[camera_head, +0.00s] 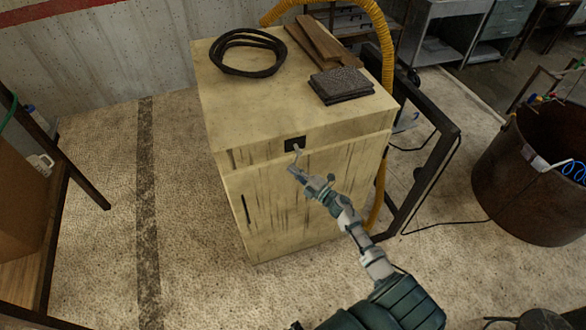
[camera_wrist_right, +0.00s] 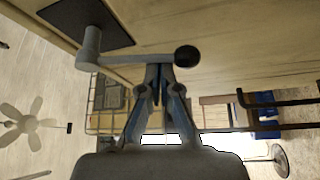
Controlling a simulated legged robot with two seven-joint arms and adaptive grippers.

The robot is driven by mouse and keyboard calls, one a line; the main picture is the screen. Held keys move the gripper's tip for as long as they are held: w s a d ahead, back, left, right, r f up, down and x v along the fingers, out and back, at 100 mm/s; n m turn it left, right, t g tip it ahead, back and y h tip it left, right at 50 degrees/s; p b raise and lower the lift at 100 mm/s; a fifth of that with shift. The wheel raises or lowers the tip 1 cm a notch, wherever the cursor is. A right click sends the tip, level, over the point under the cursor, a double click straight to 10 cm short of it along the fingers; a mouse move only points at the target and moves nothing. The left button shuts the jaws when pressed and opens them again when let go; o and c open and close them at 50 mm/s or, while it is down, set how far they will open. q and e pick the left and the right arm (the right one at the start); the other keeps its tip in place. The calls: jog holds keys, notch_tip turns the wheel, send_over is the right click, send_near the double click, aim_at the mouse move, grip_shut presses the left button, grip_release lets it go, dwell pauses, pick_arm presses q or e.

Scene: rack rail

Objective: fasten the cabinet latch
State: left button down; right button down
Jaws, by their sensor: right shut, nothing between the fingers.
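The yellowish cabinet (camera_head: 285,195) stands on the floor in front of me. Its latch has a black plate (camera_head: 295,144) near the top of the front face and a small grey handle (camera_head: 297,152). In the right wrist view the handle is a grey crank-like lever (camera_wrist_right: 115,62) with a round black knob (camera_wrist_right: 187,56), below a dark plate (camera_wrist_right: 78,20). My right gripper (camera_head: 293,170) is at the latch. In the wrist view its fingertips (camera_wrist_right: 158,72) are together, beside the lever near the knob, with nothing between them. Whether they touch the lever I cannot tell. My left gripper is out of view.
On the cabinet top lie a coiled black hose (camera_head: 248,53), brown boards (camera_head: 322,40) and a dark stack of pads (camera_head: 341,85). A yellow hose (camera_head: 385,50) and a black frame (camera_head: 432,175) stand at its right. A rusty drum (camera_head: 530,180) is further right.

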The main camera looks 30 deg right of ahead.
jog(key=shift+s+d+n+g+p, duration=0.15)
jog(key=shift+d+n+g+p, duration=0.3)
jog(key=shift+n, duration=0.45)
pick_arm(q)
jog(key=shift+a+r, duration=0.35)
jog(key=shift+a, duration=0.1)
pick_arm(e)
jog(key=shift+s+d+f, duration=0.1)
jog(key=shift+d+f, duration=0.1)
jog(key=shift+d, duration=0.35)
jog(key=shift+a, duration=0.1)
